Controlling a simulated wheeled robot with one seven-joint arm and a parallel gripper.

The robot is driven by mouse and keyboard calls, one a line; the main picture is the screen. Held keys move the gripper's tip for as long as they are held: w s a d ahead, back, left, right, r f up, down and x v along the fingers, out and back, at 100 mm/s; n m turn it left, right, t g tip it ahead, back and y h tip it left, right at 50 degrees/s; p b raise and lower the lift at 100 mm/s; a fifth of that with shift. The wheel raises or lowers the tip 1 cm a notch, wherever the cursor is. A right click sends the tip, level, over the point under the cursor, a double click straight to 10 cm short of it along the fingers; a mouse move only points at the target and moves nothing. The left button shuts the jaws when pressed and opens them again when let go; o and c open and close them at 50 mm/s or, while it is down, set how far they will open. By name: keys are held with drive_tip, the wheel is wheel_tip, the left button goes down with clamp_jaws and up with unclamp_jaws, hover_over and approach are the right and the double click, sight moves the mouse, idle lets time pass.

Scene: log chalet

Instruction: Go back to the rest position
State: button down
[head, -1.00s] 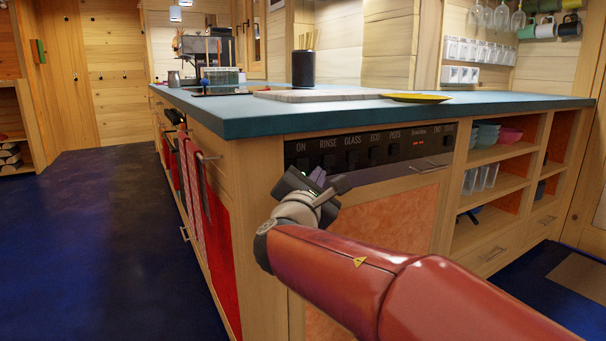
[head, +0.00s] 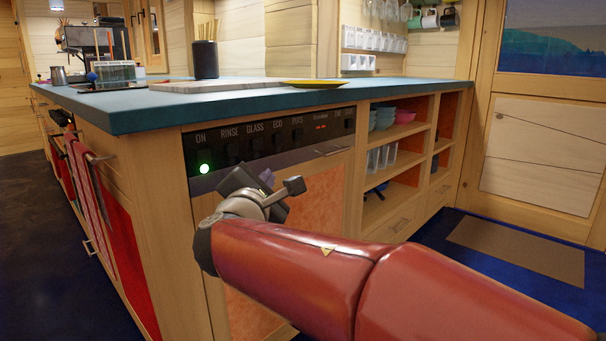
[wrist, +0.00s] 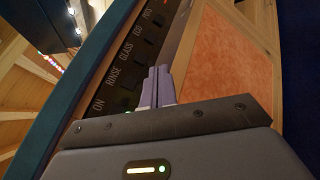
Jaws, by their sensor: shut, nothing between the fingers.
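My gripper (head: 272,184) is in front of the dishwasher's control panel (head: 262,143), below and to the right of the ON button. Its fingers show in the wrist view (wrist: 157,88) pressed together with nothing between them. They point along the panel front; whether they touch it I cannot tell. A green light (head: 204,169) glows under the ON label in the head view. Part of it also shows beside the fingers in the wrist view. My red arm reaches in from the lower right of the head view.
The teal countertop (head: 150,105) overhangs the panel above my gripper. Open shelves (head: 391,205) with bowls and glasses stand to the right. Towels (head: 85,185) hang on the left side of the island. Blue floor is clear at the left and by the mat (head: 517,249).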

drive_tip(key=s+d+f+m+g+h, duration=0.1)
drive_tip(key=s+d+f+m+g, duration=0.25)
drive_tip(key=d, duration=0.45)
drive_tip(key=s+d+f+m+g+h, duration=0.2)
drive_tip(key=d+f+m, duration=0.1)
drive_tip(key=d+m, duration=0.3)
drive_tip(key=s+d+f+m+g+h, duration=0.1)
drive_tip(key=s+d+f+m+g, duration=0.2)
drive_tip(key=d, duration=0.6)
drive_tip(key=s+d+f+m+g+y, duration=0.1)
drive_tip(key=s+f+m+g+y, duration=0.15)
drive_tip(key=s+f+m, duration=0.55)
drive_tip(key=s+d+f+m+g+y, duration=0.25)
drive_tip(key=s+f+m, duration=0.3)
drive_tip(key=s, duration=0.45)
wheel_tip(320, 180, up, 14)
drive_tip(key=p, duration=1.3)
drive_tip(key=shift+w+a+t, duration=0.25)
drive_tip(key=shift+a+t, duration=0.15)
drive_tip(key=shift+t, duration=0.05)
